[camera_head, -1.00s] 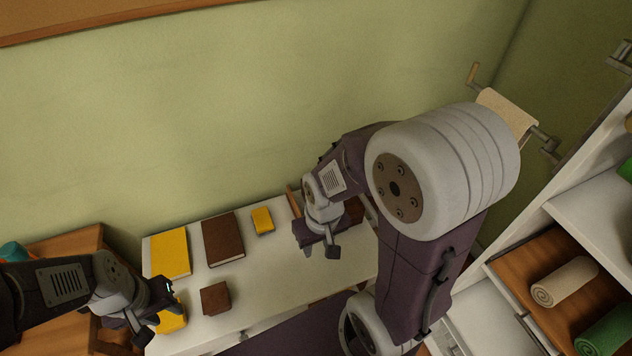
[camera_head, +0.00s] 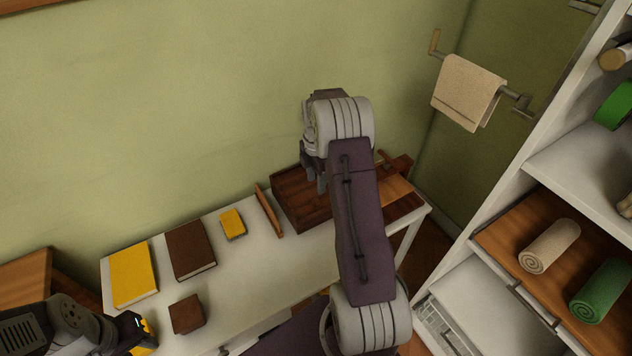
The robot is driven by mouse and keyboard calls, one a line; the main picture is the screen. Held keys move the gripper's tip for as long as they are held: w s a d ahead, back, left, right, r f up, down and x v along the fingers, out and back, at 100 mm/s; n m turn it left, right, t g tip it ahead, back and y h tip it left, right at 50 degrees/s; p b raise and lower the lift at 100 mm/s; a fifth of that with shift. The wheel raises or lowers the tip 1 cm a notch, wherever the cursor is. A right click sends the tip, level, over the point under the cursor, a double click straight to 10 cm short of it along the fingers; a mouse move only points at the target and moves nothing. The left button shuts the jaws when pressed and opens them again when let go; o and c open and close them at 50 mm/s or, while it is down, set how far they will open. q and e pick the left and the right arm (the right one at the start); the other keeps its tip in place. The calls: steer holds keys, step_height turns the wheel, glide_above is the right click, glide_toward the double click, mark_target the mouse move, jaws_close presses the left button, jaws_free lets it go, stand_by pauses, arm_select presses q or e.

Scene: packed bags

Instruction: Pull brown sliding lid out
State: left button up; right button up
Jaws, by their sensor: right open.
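A dark brown wooden box (camera_head: 290,197) stands at the back right of the white table, partly hidden by my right arm. A flat brown panel (camera_head: 400,190) shows at its right, beyond my arm; I cannot tell whether it is the sliding lid. A dark brown piece (camera_head: 403,165) rises behind that panel. My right gripper (camera_head: 316,178) is open over the box, fingers pointing down; I cannot tell whether it touches anything. My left gripper (camera_head: 135,328) is at the lower left edge, beside something yellow (camera_head: 146,338); its jaws are unclear.
On the white table (camera_head: 245,270) lie a yellow book (camera_head: 133,275), a brown book (camera_head: 190,250), a small yellow block (camera_head: 232,223) and a brown cube (camera_head: 187,314). A thin brown board (camera_head: 269,210) stands left of the box. A shelf (camera_head: 575,160) with rolled towels stands at right.

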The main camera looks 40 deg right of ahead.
mark_target(316, 200)
step_height(316, 200, down, 9)
steer(key=shift+r+b, duration=0.15)
steer(key=shift+b, duration=0.25)
jaws_close()
steer(key=s+a+p, duration=0.2)
steer(key=s, duration=2.1)
steer(key=shift+a, duration=0.35)
stand_by(2.1)
